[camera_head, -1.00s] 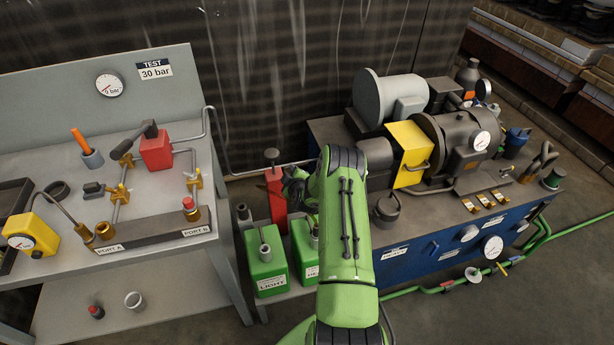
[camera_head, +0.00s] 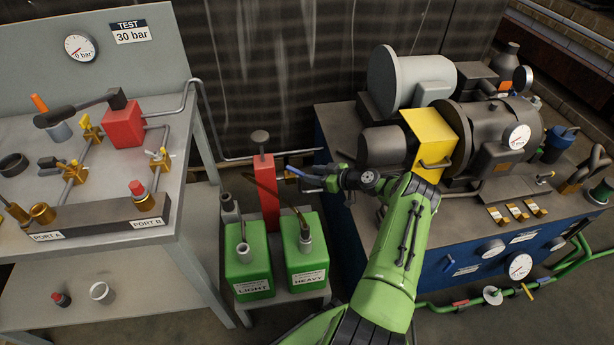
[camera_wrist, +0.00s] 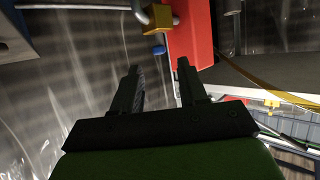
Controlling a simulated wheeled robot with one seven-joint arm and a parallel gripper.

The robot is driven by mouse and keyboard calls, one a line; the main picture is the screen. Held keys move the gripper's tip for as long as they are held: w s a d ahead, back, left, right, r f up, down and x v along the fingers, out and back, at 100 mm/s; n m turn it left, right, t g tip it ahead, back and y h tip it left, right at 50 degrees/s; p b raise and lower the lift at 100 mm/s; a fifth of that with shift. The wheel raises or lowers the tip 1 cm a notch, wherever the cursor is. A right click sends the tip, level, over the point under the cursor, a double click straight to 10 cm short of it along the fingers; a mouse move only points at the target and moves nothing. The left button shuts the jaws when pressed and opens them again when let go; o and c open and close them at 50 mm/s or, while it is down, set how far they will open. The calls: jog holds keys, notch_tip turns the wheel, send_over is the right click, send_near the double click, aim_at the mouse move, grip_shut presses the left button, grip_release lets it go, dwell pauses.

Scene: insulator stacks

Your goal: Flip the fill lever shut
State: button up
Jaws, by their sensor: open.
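A small blue lever (camera_head: 300,172) sticks out to the right of the red pump post (camera_head: 266,195); I take it for the fill lever. In the wrist view its blue end (camera_wrist: 159,50) shows below a brass valve block (camera_wrist: 161,17), beside the red post (camera_wrist: 190,35). My gripper (camera_head: 309,179) is beside the lever, to the right of the post. In the wrist view my gripper (camera_wrist: 158,68) has its fingers apart, with the blue end just beyond and between the tips. Nothing is held. Whether they touch cannot be told.
Green LIGHT (camera_head: 249,268) and HEAVY (camera_head: 306,262) cans stand below on a low stand. A grey pipe (camera_head: 240,158) runs behind the post. The test bench (camera_head: 180,225) is at left; the blue motor unit (camera_head: 465,262) is at right.

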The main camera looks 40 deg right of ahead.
aim_at(299, 172)
jog(key=b+x, duration=0.1)
jog(key=x, duration=0.3)
jog(key=shift+f, duration=0.1)
grip_shut()
jog(key=shift+a+p, duration=0.1)
jog(key=shift+p, duration=0.2)
